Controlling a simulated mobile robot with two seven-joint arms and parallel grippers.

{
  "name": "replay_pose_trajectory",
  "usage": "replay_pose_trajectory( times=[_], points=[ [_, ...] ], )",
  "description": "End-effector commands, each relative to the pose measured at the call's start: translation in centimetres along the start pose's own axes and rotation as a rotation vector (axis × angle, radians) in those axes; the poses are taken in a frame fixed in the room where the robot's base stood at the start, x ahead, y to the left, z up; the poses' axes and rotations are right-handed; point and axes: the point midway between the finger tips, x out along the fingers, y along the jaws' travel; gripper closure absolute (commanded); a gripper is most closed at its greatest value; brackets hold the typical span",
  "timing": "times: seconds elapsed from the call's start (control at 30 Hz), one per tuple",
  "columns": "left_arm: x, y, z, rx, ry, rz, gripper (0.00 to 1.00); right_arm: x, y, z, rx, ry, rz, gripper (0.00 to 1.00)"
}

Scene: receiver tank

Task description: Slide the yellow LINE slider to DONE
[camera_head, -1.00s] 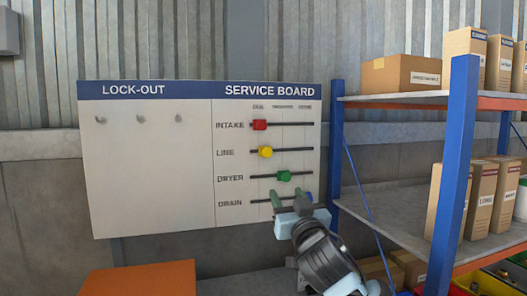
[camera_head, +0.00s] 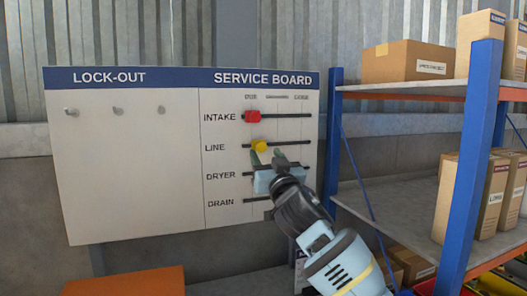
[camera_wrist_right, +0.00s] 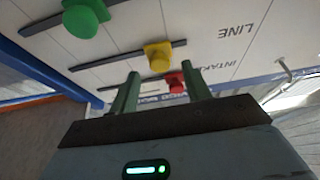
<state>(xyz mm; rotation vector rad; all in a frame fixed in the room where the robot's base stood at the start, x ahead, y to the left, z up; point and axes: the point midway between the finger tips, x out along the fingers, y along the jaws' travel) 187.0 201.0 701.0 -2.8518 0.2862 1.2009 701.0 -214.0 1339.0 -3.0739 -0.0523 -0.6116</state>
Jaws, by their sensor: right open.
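The yellow LINE slider (camera_head: 259,146) sits near the left part of its dark track, roughly under the left heading of the service board (camera_head: 224,215). The right heading seems to read DONE, but the print is blurred. My right gripper (camera_head: 267,156) is open just below the LINE track, its two green fingers pointing at the board. In the right wrist view the yellow slider (camera_wrist_right: 158,56) shows beyond and between the fingertips (camera_wrist_right: 161,76). I cannot tell whether the fingers touch it. My left gripper is not in view.
The red INTAKE slider (camera_head: 252,117) is on the track above. The green slider (camera_wrist_right: 80,18) shows in the right wrist view; my gripper hides it in the head view. A blue-post shelf (camera_head: 466,165) with boxes stands right of the board. Lock-out hooks (camera_head: 118,110) are at left.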

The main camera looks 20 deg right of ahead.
Motion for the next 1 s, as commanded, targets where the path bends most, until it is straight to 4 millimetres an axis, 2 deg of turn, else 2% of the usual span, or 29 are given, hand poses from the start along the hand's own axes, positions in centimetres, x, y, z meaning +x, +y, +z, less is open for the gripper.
replay_pose_trajectory(
  times=[0.1, 0.3, 0.7, 1.0],
  points=[
    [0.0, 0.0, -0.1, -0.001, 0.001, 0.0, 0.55, 1.4, 0.0, -0.1, -0.001, 0.001, 0.001, 0.52],
    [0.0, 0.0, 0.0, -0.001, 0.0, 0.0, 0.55, 2.7, 0.0, 0.0, 0.0, 0.0, 0.0, 0.52],
    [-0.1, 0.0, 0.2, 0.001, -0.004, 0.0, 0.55, 3.1, 0.0, 0.0, 0.0, 0.0, 0.0, 0.52],
    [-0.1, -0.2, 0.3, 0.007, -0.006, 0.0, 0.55, 3.1, 0.0, 0.0, 0.0, 0.0, 0.0, 0.9]
  ],
)
